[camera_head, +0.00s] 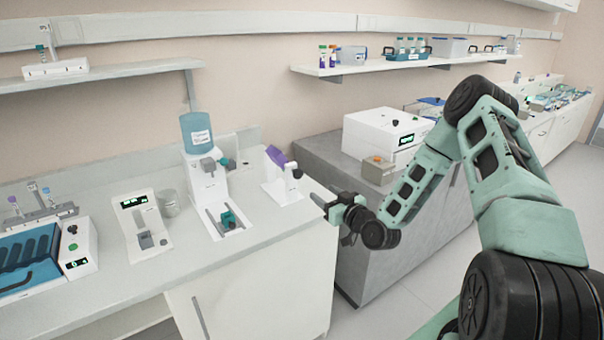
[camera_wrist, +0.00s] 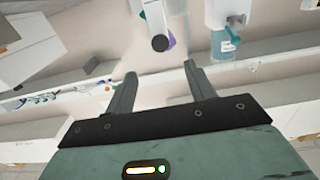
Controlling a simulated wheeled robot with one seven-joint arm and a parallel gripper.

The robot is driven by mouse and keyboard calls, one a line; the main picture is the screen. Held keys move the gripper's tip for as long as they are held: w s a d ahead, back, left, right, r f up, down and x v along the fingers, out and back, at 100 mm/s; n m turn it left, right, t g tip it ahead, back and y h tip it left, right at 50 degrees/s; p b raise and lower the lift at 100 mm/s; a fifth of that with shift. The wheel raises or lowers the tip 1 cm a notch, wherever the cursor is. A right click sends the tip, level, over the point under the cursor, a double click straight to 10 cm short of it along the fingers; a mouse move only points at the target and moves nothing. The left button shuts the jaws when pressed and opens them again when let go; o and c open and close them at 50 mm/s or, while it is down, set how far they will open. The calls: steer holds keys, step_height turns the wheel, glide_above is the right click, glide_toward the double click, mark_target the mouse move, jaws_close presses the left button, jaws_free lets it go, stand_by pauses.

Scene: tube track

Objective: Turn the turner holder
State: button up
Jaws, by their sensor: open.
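A white device with a purple tilted part and a dark knob (camera_head: 281,172) stands at the right end of the white counter; it looks like the turner holder. In the wrist view its dark knob (camera_wrist: 160,43) and a bit of purple show at the top, ahead of my fingertips. My gripper (camera_head: 322,200) is at the counter's right end, to the right of and nearer than the device, apart from it. In the wrist view my gripper (camera_wrist: 160,73) is open, with nothing between its fingers.
A white dispenser with a blue bottle (camera_head: 196,131) stands left of the device. Further left are a small display device (camera_head: 140,224) and a blue-topped unit (camera_head: 27,262). A white box (camera_head: 384,138) and a small brown-grey box (camera_head: 378,170) sit on the grey cabinet (camera_head: 325,156).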

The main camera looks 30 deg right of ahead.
mark_target(299, 175)
steer(key=w+p, duration=0.1)
steer(key=w, duration=0.3)
steer(key=w+p, duration=0.1)
steer(key=w, duration=0.3)
steer(key=w+p, duration=0.1)
steer(key=w, duration=0.3)
steer(key=shift+w+a+p, duration=0.25)
steer(key=shift+w+p, duration=0.05)
steer(key=shift+p, duration=0.1)
steer(key=c, duration=1)
